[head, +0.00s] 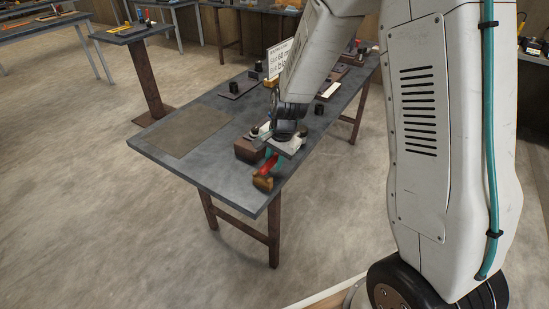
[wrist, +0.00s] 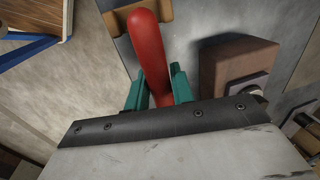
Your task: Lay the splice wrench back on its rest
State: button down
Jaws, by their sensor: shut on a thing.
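The splice wrench shows as a red handle (wrist: 150,50) in the wrist view and as a small red bar (head: 268,167) in the head view. My gripper (wrist: 158,88) is shut on it, with one teal finger on each side. The wrench's other end is hidden behind my gripper's body. A tan wooden block (head: 263,184), perhaps part of the rest, stands at the table's near corner, close to the handle's end. It also shows at the top of the wrist view (wrist: 160,9). I cannot tell whether the wrench touches it.
A reddish-brown block (head: 247,151) with a metal fitting on top stands close beside my gripper; the wrist view shows it on the right (wrist: 235,60). A flat mat (head: 186,132) lies on the grey table (head: 213,163). Small dark parts and a white sign (head: 279,58) stand farther back.

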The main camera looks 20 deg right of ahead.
jog(key=shift+f, duration=0.5)
jog(key=c, duration=1.1)
grip_release()
jog(key=shift+s+d+r, duration=0.15)
jog(key=shift+s+r, duration=0.05)
jog(key=shift+r, duration=1.1)
jog(key=shift+s+d+r, duration=0.15)
jog(key=shift+s+r, duration=0.1)
jog(key=shift+r, duration=1.05)
jog(key=shift+s+d+r, duration=0.15)
jog(key=shift+s+r, duration=0.05)
jog(key=shift+r, duration=1.1)
